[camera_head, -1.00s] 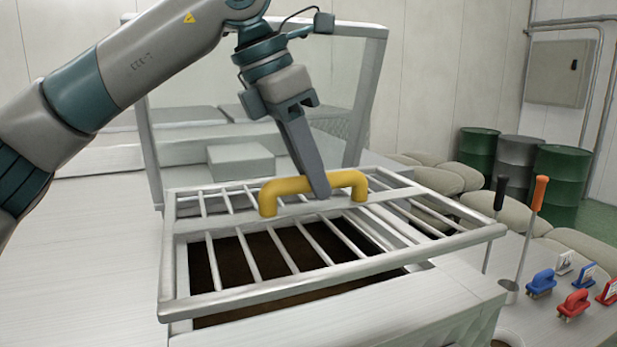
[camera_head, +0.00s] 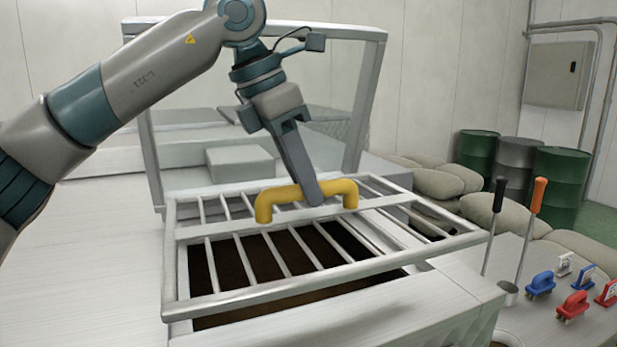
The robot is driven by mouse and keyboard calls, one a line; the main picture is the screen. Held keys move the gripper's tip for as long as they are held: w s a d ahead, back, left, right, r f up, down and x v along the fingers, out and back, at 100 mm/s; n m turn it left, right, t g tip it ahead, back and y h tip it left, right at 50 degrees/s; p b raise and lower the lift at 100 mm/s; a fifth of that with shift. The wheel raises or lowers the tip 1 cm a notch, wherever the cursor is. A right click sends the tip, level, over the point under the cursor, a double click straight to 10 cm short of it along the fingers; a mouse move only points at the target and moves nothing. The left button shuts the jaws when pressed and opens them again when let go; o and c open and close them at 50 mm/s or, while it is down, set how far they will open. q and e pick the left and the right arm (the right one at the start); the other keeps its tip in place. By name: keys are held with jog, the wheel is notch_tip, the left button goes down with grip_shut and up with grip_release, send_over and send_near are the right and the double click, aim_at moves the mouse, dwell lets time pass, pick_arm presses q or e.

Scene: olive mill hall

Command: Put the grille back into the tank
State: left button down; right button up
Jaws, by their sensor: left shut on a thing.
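The grille (camera_head: 310,278) is a pale metal frame with several bars and a yellow handle (camera_head: 282,195) on its middle strip. My left gripper (camera_head: 313,200) is shut on the yellow handle from above. The grille lies over the dark opening of the tank (camera_head: 228,262), a little skewed to it. Its right corner sticks out past the opening's right side. I cannot tell whether its edges touch the tank's rim (camera_head: 440,285) or hang just above it. My right gripper is not in view.
A raised clear lid with a pale frame (camera_head: 372,95) stands behind the opening. At right, a table holds two upright tools, one with an orange handle (camera_head: 539,195), and blue and red clamp-like items (camera_head: 573,304). Sacks (camera_head: 440,178) and drums (camera_head: 558,180) stand behind.

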aim_at(302, 203)
pick_arm(q)
jog(key=shift+w+a+f, duration=0.3)
jog(key=shift+w+f, duration=0.35)
jog(key=shift+w, duration=0.3)
jog(key=shift+w+a+f, duration=0.3)
jog(key=shift+w+f, duration=0.3)
jog(key=shift+w, duration=0.3)
jog(key=shift+w+a+f+p, duration=0.35)
jog(key=shift+w+f, duration=0.4)
jog(key=shift+w, duration=0.25)
jog(key=shift+w+a+f+p, duration=0.2)
jog(key=shift+w+a+f, duration=0.1)
jog(key=shift+w+f, duration=0.6)
jog(key=w+a+f+b, duration=0.1)
jog(key=w+f+b, duration=0.1)
jog(key=f, duration=0.4)
jog(key=shift+w+f, duration=0.35)
jog(key=shift+w, duration=0.5)
